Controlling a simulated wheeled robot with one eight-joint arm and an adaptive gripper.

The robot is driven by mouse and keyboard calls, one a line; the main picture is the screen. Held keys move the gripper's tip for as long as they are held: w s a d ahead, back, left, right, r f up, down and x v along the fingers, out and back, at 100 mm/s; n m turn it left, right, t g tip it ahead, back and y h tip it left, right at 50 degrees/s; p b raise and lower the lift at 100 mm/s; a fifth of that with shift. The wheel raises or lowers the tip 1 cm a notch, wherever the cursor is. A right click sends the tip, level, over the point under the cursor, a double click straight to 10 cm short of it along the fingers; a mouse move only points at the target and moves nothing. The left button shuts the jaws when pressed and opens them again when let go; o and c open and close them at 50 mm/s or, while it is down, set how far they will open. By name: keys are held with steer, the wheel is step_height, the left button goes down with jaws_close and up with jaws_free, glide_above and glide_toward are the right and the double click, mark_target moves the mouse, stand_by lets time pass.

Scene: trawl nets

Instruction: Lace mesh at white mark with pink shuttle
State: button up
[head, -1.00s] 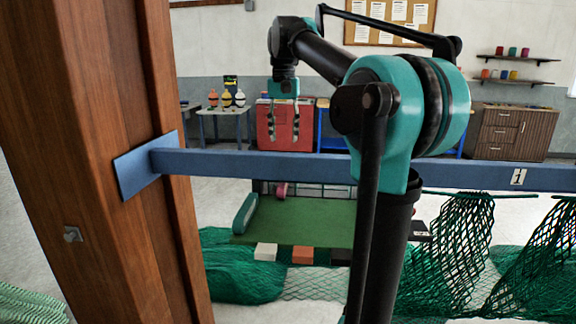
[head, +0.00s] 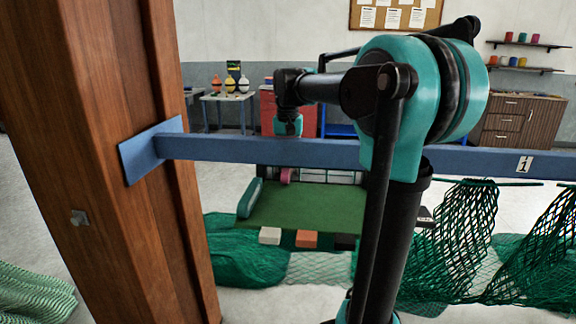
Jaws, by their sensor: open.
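The pink shuttle (head: 287,175) shows just under the blue beam, at the back of a green board (head: 310,205). My gripper (head: 288,125) is above it in the picture. Its teal body shows over the top edge of the beam, open, with its fingers hidden behind the beam. I cannot tell the gap to the shuttle. Green mesh (head: 465,225) hangs under the beam at right, partly behind my arm. White netting (head: 320,267) shows below the board. I cannot make out a white mark on the mesh.
The blue beam (head: 240,148) crosses the view from a wooden post (head: 110,150) and carries a white plate marked 1 (head: 524,164). White (head: 270,236), orange (head: 306,239) and dark blocks sit at the board's front edge. A green net heap (head: 245,265) lies at left.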

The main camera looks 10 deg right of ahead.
steer(key=shift+c, duration=0.6)
jaws_close()
steer(key=shift+w+d+r, duration=0.1)
steer(key=shift+w+d, duration=0.25)
steer(key=shift+w, duration=0.75)
steer(key=shift+w+d+f, duration=0.1)
steer(key=shift+w+d, duration=0.25)
steer(key=shift+w, duration=0.75)
steer(key=shift+w+d+r, duration=0.1)
steer(key=shift+w+d, duration=0.25)
steer(key=shift+w, duration=0.75)
step_height(320, 180, up, 15)
steer(key=shift+r, duration=0.1)
